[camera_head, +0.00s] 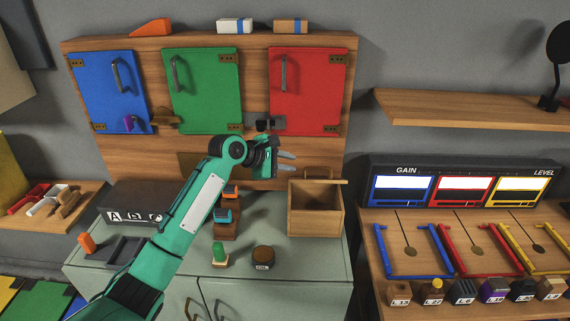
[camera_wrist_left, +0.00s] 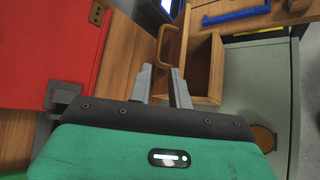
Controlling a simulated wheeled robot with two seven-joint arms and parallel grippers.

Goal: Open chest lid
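The wooden chest (camera_head: 316,221) stands on the grey-green cabinet top, right of the stacked coloured blocks. A curved handle (camera_head: 320,172) rises at its upper back edge. In the left wrist view the chest (camera_wrist_left: 216,67) shows a dark recess inside its rim, with the tan handle (camera_wrist_left: 168,46) beside it. The lid's exact angle is hard to tell. My left gripper (camera_head: 288,161) is just left of the handle, fingers apart and empty. In the left wrist view the open fingers (camera_wrist_left: 162,86) point towards the handle and chest, apart from the handle. My right gripper is not in view.
A wooden panel with blue, green and red doors (camera_head: 308,90) stands behind. A round tin (camera_head: 263,258) and a green-topped piece (camera_head: 219,255) are on the cabinet (camera_head: 320,265) in front. A gauge console (camera_head: 460,185) stands at right.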

